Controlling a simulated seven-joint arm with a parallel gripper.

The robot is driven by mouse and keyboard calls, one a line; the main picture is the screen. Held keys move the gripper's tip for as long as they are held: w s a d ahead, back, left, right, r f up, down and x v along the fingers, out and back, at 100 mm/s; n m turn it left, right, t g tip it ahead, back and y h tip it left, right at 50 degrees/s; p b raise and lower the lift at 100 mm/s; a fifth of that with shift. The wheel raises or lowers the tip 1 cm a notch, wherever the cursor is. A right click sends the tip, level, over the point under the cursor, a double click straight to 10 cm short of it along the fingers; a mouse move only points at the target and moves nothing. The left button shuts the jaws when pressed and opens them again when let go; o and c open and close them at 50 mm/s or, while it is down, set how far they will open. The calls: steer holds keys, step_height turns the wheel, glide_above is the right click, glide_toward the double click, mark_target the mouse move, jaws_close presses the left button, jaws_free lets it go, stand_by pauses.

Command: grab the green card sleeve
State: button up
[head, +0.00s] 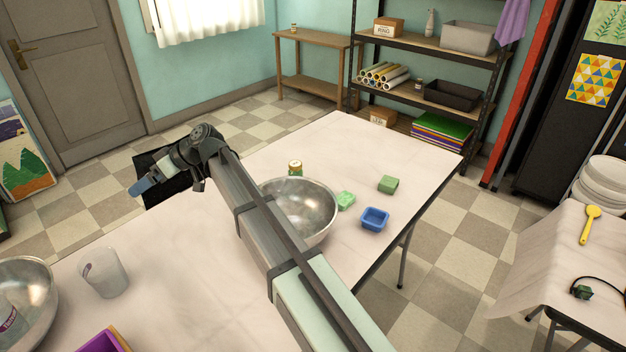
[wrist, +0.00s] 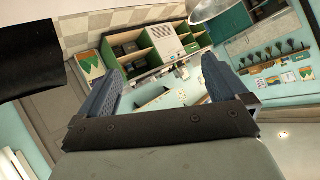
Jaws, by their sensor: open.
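No thing is clearly recognisable as a green card sleeve. A small green block (head: 388,184) lies on the white table, towards its far right corner. A lighter green piece (head: 346,201) lies just right of the metal bowl (head: 318,208). I cannot tell whether either is the sleeve. My gripper (head: 141,187) is at the left, over the table's far left edge and well apart from both. In the wrist view my gripper (wrist: 158,55) has its two blue fingers spread with nothing between them, facing the room and not the table.
A blue tray (head: 375,219) and a small jar (head: 295,168) stand near the bowl. A white cup (head: 105,273), a purple container (head: 103,343) and another metal bowl (head: 28,290) are at the near left. My arm crosses above the table. The far part of the table (head: 345,140) is clear.

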steer(key=w+d+f+m+t+h, duration=0.2)
steer(key=w+d+m+h, duration=0.1)
steer(key=w+d+m, duration=0.95)
step_height(320, 180, up, 3)
steer(key=m+h, duration=0.9)
steer(key=m, duration=1.9)
glide_above(389, 181)
steer(key=shift+n+g, duration=0.25)
steer(key=shift+g, duration=0.05)
steer(key=f, duration=1.9)
steer(key=shift+s+a+f, duration=0.2)
steer(key=shift+f, duration=0.15)
steer(key=shift+w+d+f, duration=0.1)
steer(key=shift+d+f, duration=0.05)
steer(key=shift+f, duration=1.15)
steer(key=shift+w+d+f, duration=0.1)
steer(key=shift+f, duration=1.2)
steer(key=shift+c, duration=0.5)
